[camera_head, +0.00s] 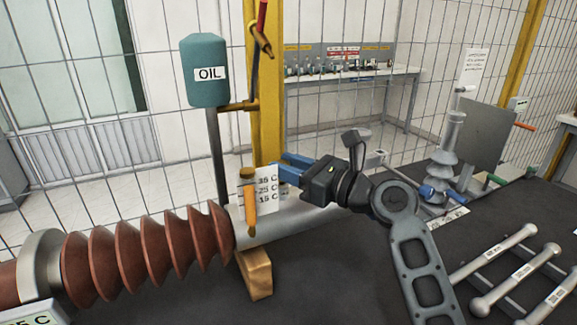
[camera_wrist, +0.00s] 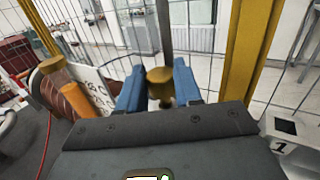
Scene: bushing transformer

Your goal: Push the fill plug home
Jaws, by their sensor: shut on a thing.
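My gripper (camera_head: 289,168) has its blue fingers just right of the level scale, above the grey pipe (camera_head: 300,213). In the wrist view my gripper (camera_wrist: 160,88) is shut on the brass fill plug (camera_wrist: 160,76), whose round head shows between the fingertips with a short stem below. In the head view the plug is hidden by the fingers. How deep the plug sits in its hole cannot be told, as the hole is hidden. The orange sight tube (camera_head: 250,209) with a brass cap stands beside the white scale card (camera_head: 268,190).
The brown ribbed bushing (camera_head: 140,250) lies on the dark table, propped by a wooden block (camera_head: 256,272). A green oil tank (camera_head: 205,70) and a yellow post (camera_head: 267,110) stand behind. Grey bars (camera_head: 515,270) lie at the right. A wire fence runs along the back.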

